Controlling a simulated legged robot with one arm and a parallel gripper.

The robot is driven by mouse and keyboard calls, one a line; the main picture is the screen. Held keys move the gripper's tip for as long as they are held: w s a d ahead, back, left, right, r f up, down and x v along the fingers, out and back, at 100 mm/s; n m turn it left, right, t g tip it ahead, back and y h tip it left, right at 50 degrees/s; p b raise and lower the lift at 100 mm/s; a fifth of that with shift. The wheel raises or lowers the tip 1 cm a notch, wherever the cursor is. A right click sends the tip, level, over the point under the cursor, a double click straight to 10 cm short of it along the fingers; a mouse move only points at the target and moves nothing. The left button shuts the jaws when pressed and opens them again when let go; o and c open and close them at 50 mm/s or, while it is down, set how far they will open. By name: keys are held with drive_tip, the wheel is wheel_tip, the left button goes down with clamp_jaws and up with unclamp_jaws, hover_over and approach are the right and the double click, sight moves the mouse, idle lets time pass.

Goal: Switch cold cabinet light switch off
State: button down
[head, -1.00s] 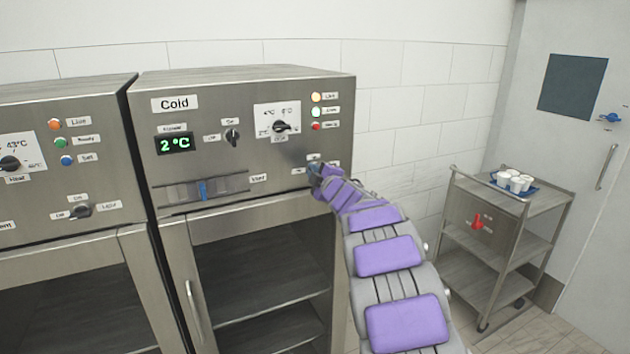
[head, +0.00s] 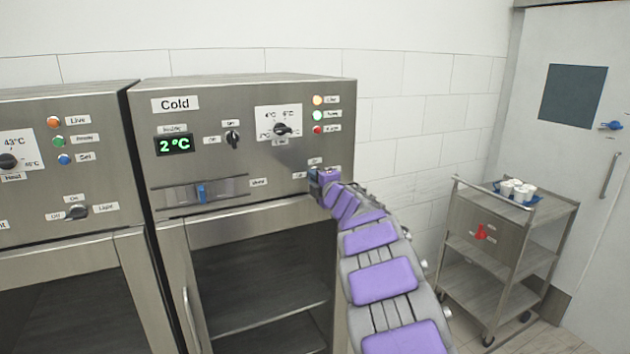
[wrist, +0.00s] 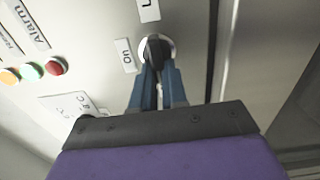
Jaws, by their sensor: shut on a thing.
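The cold cabinet (head: 222,124) is a steel unit with a "Cold" label on its front panel. Its light switch (wrist: 157,48) shows in the wrist view as a dark knob on a round plate. An "on" label (wrist: 125,55) is beside it, and another label (wrist: 149,10) sits above it, partly cut off. My gripper (wrist: 158,78) has its blue fingers on both sides of the knob and is shut on it. In the head view my gripper (head: 318,180) is at the panel's lower right and hides the switch. The knob's exact setting is hard to tell.
Other dials and a blue slider (head: 202,193) are to the left on the panel. The cabinet door (head: 262,224) is below. A steel trolley (head: 497,255) with white cups stands at the right. A second cabinet (head: 70,160) adjoins on the left.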

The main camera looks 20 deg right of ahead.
drive_tip(key=shift+f, duration=0.45)
drive_tip(key=c, duration=1.2)
unclamp_jaws()
drive_tip(key=shift+r, duration=0.1)
drive_tip(key=shift+o, duration=0.2)
drive_tip(key=shift+r, duration=0.15)
drive_tip(key=shift+s, duration=0.2)
drive_tip(key=s+p, duration=0.1)
drive_tip(key=s, duration=1.6)
drive_tip(key=shift+d, duration=0.35)
